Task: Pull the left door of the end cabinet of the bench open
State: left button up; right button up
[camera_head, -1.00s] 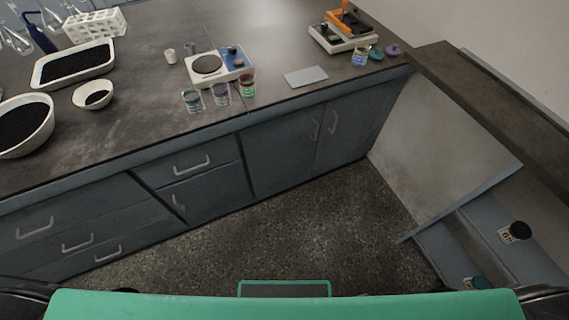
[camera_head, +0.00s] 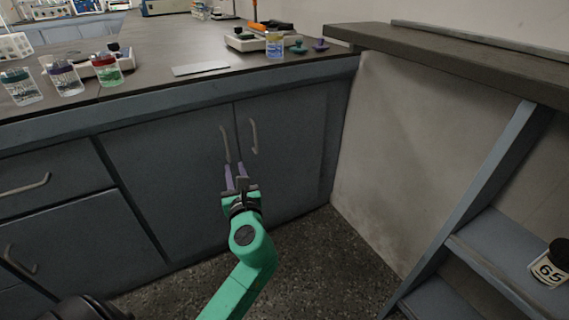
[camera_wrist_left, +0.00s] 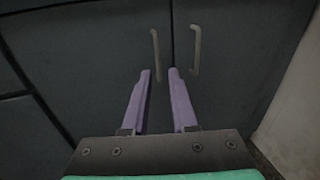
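The end cabinet of the bench has two blue-grey doors, both closed. The left door (camera_head: 165,165) carries a vertical bar handle (camera_head: 225,143) near its right edge; the handle also shows in the left wrist view (camera_wrist_left: 155,50). The right door (camera_head: 292,150) has a matching handle (camera_head: 253,136). My left gripper (camera_head: 236,168) is in front of the doors, just below the left handle. In the left wrist view its purple fingers (camera_wrist_left: 160,72) are apart, and the handle's lower end appears between their tips. I cannot tell how near it is in depth. My right gripper is out of view.
A pale side panel (camera_head: 410,150) and an open shelf unit (camera_head: 490,245) stand to the right. Drawers (camera_head: 50,190) lie left of the cabinet. The benchtop holds jars (camera_head: 65,78) and a flat plate (camera_head: 200,69). Speckled floor (camera_head: 330,260) is clear below the doors.

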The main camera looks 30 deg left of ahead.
aim_at(226, 141)
pick_arm(q)
jog(key=b+x, duration=0.1)
jog(key=x, duration=0.4)
jog(key=b+x, duration=0.1)
jog(key=x, duration=0.3)
jog(key=b+x, duration=0.1)
jog(key=x, duration=0.4)
jog(key=shift+a+r, duration=0.4)
jog(key=shift+a, duration=0.05)
grip_shut()
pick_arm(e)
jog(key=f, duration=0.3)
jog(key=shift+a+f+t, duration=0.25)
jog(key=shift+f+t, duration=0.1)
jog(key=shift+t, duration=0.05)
